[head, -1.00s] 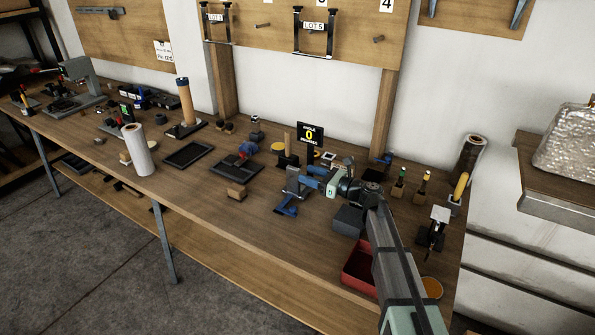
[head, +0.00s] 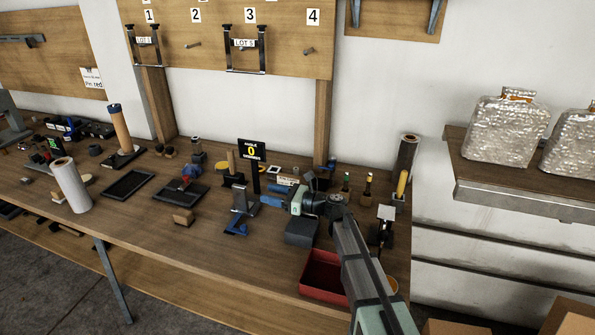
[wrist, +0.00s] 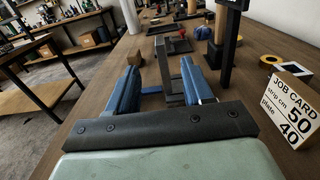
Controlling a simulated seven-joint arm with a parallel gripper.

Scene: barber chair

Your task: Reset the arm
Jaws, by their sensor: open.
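My gripper (head: 267,195) is open, with blue fingers, low over the workbench (head: 140,228). No object shows between its fingers in the wrist view (wrist: 160,75). A grey upright stand (head: 244,198) with a blue piece (head: 236,228) at its foot is just left of the fingertips in the head view. In the wrist view the grey stand (wrist: 164,62) shows ahead, between the finger lines; whether it touches them I cannot tell. A black sign (head: 251,151) reading "0" stands behind. My forearm reaches in from the lower right.
A dark grey block (head: 301,232) and a red bin (head: 322,275) are close to my arm. A job card (wrist: 292,107) stands right of the gripper. A wooden block (head: 183,217), black trays (head: 128,185) and a white roll (head: 71,184) are farther left. Bare bench lies in front.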

